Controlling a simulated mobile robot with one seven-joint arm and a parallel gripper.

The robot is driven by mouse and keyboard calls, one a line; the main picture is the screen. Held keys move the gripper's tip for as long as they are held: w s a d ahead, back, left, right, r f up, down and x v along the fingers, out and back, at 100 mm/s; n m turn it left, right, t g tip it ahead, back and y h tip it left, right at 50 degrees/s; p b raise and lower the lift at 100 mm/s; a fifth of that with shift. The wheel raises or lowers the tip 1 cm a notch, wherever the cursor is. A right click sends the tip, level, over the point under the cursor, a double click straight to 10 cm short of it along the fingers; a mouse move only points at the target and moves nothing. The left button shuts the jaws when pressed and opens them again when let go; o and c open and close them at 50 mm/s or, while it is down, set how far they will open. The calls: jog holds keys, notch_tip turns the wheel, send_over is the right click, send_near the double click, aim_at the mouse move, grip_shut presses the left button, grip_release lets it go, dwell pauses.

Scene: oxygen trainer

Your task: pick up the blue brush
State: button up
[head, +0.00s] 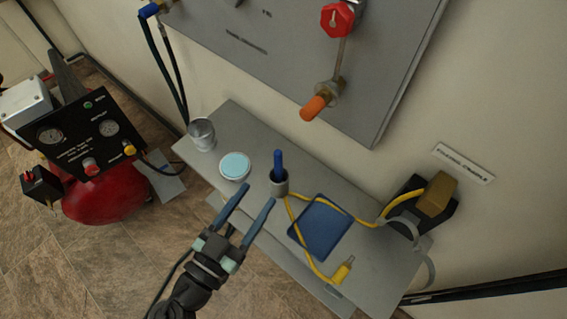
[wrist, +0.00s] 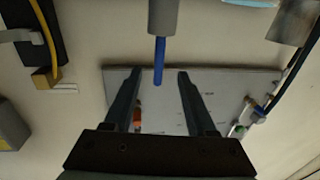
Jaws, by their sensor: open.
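The blue brush (head: 278,161) stands upright in a small grey cup (head: 278,187) on the grey shelf. Only the upper blue part shows; its lower end is hidden in the cup. My gripper (head: 257,204) is open and empty, in front of the cup and apart from it. In the wrist view the blue brush (wrist: 159,60) hangs from the grey cup (wrist: 163,15) at the top of the picture. It lines up between the two fingers of my gripper (wrist: 158,75), beyond or near their tips; the exact depth is hard to tell.
On the shelf (head: 330,271), a light-blue-topped round tin (head: 235,166) and a metal cup (head: 202,134) stand left of the brush. A blue pad (head: 321,232) and a yellow cable (head: 330,212) lie to its right. A wall panel with an orange-tipped valve (head: 316,106) is behind.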

aim_at(279, 173)
jog(key=p+x, duration=0.3)
jog(key=x, duration=0.9)
jog(key=shift+c, duration=0.2)
grip_shut()
